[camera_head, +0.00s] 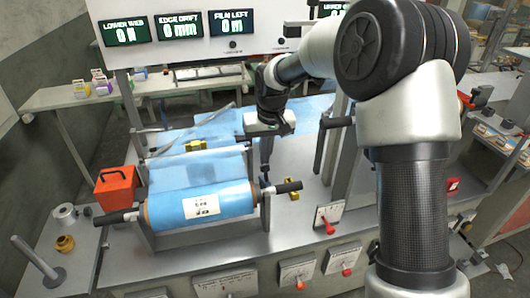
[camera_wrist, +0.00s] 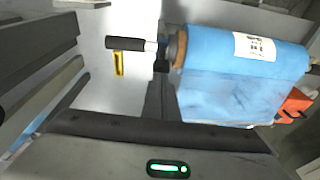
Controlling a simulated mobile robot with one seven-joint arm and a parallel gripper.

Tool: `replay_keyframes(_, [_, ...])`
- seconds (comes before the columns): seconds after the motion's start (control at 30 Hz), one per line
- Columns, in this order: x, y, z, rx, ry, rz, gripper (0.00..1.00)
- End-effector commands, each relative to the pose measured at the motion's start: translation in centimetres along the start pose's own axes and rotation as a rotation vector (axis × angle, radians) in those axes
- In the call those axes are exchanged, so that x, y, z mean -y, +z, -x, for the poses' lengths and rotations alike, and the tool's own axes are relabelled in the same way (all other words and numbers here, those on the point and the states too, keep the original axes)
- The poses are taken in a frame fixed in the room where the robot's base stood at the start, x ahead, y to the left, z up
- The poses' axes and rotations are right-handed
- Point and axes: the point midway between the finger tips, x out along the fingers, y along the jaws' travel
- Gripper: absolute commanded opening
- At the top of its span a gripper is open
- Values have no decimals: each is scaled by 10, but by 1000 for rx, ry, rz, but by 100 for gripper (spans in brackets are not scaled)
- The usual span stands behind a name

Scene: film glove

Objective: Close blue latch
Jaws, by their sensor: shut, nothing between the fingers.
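I cannot make out a distinct blue latch in either view. My gripper (camera_head: 264,178) points down beside the right end of the blue film roll (camera_head: 203,205). Its dark fingers are together and empty; the fingertips also show in the wrist view (camera_wrist: 161,66), by the roll's end. I cannot tell whether they touch the roll or its holder. The roll lies in a cradle with a dark handle (camera_head: 287,187) at its right end. A small yellow part (camera_head: 292,195) sits on the grey deck just right of the gripper; it also shows in the wrist view (camera_wrist: 119,63).
An orange-red box (camera_head: 116,189) stands left of the roll. Red-handled levers (camera_head: 329,226) are on the front panel. A yellow block (camera_head: 195,145) lies behind the roll near the film. A grey post (camera_head: 336,150) stands right of the gripper, with some bare deck between.

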Motion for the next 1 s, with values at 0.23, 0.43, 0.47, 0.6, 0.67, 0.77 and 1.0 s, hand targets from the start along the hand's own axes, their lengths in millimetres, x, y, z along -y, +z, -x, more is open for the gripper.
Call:
replay_keyframes(0.23, [0, 4, -3, -19, 0, 1, 0])
replay_keyframes(0.43, [-2, 17, -11, -106, -2, 3, 0])
replay_keyframes(0.47, [-2, 20, -12, -125, -2, 4, 0])
replay_keyframes(0.6, [-3, 33, -18, -225, -5, 7, 0])
replay_keyframes(0.67, [-3, 38, -20, -269, -7, 7, 0])
replay_keyframes(0.77, [-3, 46, -22, -338, -9, 10, 0])
replay_keyframes(1.0, [-3, 56, -26, -421, -14, 14, 0])
